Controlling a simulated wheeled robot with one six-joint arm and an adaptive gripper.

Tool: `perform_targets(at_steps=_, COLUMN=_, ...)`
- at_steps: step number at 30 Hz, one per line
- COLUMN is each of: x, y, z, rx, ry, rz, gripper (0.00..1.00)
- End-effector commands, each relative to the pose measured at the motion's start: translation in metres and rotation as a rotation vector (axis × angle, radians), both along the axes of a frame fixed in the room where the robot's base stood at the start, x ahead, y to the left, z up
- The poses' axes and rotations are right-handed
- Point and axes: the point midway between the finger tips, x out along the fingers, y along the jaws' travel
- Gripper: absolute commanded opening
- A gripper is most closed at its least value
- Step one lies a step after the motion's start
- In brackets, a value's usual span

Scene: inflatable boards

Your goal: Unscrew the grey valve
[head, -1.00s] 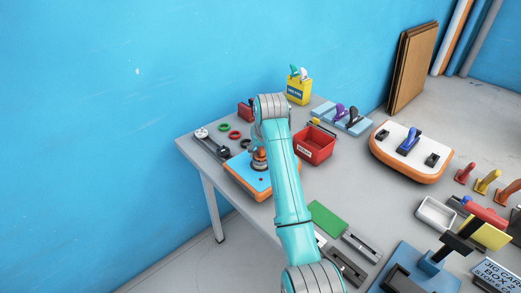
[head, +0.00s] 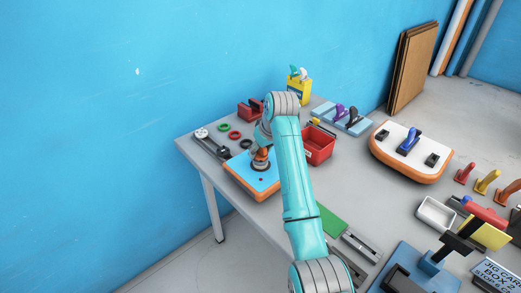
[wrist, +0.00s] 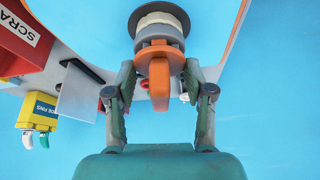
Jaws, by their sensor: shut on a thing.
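A blue inflatable board piece with an orange rim (head: 238,182) lies on the table. A round dark grey valve (wrist: 178,36) with a pale ring inside shows at the top of the wrist view. An orange tool (wrist: 160,84) stands at the valve, its flange against or just over it; I cannot tell how deeply it sits. My gripper (wrist: 160,68) is shut on the orange tool, one finger on each side. In the head view the orange tool (head: 261,155) shows above the valve's dark ring, partly behind my gripper.
A red scrap bin (head: 320,147) stands close right of my arm. Rings, including a green ring (head: 223,127), and a dark bar tool lie left. A yellow box (head: 298,92) and blue rack (head: 342,122) stand behind. A white board (head: 400,165) lies right.

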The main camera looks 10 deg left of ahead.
Motion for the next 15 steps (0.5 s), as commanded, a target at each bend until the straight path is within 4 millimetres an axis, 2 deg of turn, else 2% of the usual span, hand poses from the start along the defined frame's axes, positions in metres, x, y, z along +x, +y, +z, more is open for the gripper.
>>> perform_targets(at_steps=1, x=-0.0019, y=-0.0011, z=-0.0064, rx=-0.005, ry=0.012, rz=0.005, gripper=0.11)
perform_targets(at_steps=11, x=-0.0014, y=-0.0019, z=-0.0066, rx=-0.004, ry=0.013, rz=0.267, gripper=0.11)
perform_targets(at_steps=12, x=-0.0017, y=-0.0015, z=-0.0067, rx=-0.005, ry=0.012, rz=0.274, gripper=0.05)
perform_targets(at_steps=15, x=-0.0015, y=-0.0010, z=-0.0052, rx=-0.005, ry=0.010, rz=0.270, gripper=0.04)
